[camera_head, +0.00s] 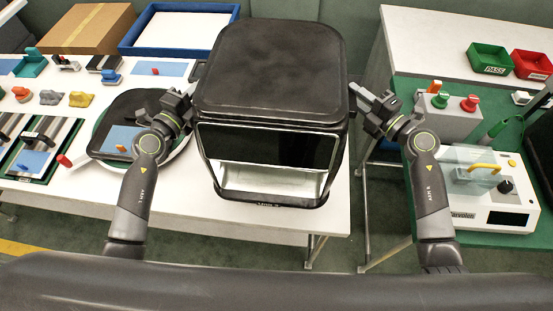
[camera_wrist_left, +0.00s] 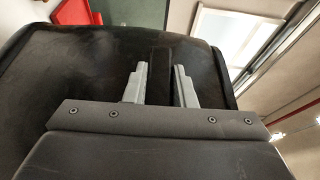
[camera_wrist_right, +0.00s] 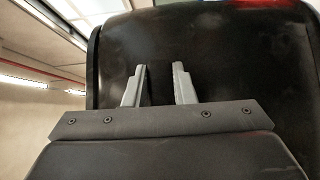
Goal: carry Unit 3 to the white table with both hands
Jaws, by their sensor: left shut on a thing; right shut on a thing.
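Unit 3 (camera_head: 270,75) looks to be the large black box-shaped appliance with a dark front window and an open pale slot below it. It is held between my two arms, in front of and over the white table (camera_head: 215,212). My left gripper (camera_head: 190,97) is shut on its left side; in the left wrist view the fingers (camera_wrist_left: 160,85) close around a black handle. My right gripper (camera_head: 358,95) is shut on its right side; in the right wrist view the fingers (camera_wrist_right: 160,85) also close around a black handle. The appliance hides the table behind it.
A green-topped bench at right holds a button box (camera_head: 445,115), a white device (camera_head: 490,195) and green (camera_head: 490,57) and red (camera_head: 532,64) bins.

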